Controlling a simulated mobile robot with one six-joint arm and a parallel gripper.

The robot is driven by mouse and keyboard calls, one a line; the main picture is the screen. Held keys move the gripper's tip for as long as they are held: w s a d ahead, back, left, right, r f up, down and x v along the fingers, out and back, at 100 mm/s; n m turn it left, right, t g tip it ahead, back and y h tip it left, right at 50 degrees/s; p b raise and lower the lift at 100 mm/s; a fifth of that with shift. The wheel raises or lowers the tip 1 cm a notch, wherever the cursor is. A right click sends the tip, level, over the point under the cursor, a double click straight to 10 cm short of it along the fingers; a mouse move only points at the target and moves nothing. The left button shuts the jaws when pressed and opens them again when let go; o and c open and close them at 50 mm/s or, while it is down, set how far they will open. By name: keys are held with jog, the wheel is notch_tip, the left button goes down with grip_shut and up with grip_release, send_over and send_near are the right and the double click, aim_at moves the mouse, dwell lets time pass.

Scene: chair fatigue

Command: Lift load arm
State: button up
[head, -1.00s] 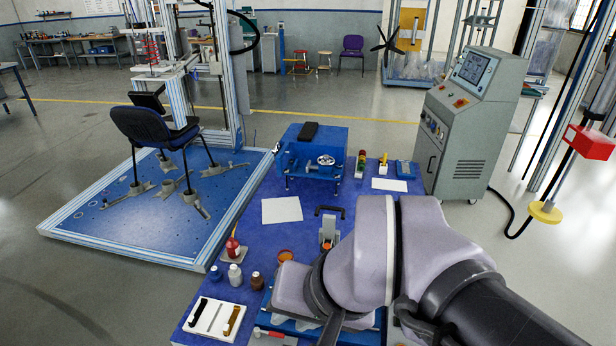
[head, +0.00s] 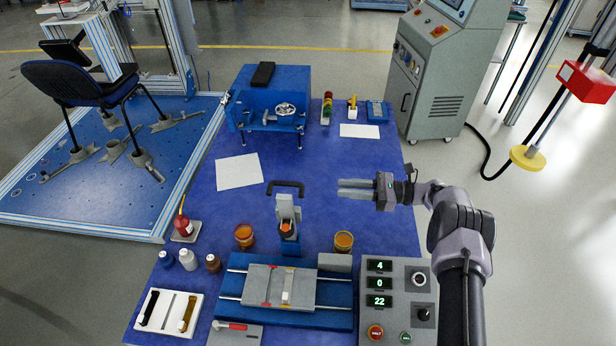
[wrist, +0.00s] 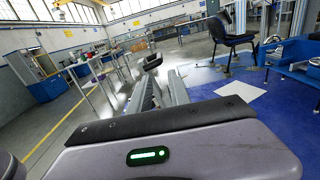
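The load arm (head: 286,206) is a short grey arm on the blue bench, rising behind the sliding-plate tester (head: 337,303). A black bar handle (head: 287,184) shows at its far end. A dark round part with an orange spot sits low on its front. My gripper (head: 340,188) is to the right of the handle, apart from it, with its two pale fingers pointing left. The fingers lie parallel with a gap between them and hold nothing.
Two orange-filled cups (head: 244,236) (head: 343,242) flank the load arm. A control panel (head: 397,300) with green digits stands front right. A white sheet (head: 238,171) lies behind.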

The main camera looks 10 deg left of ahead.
aim_at(290, 183)
jog(key=a, duration=0.5)
jog(key=a+b, duration=0.1)
jog(key=a, duration=0.4)
jog(key=s+a+b, duration=0.1)
jog(key=a, duration=0.5)
jog(key=shift+a, duration=0.1)
grip_shut()
dwell(0.6)
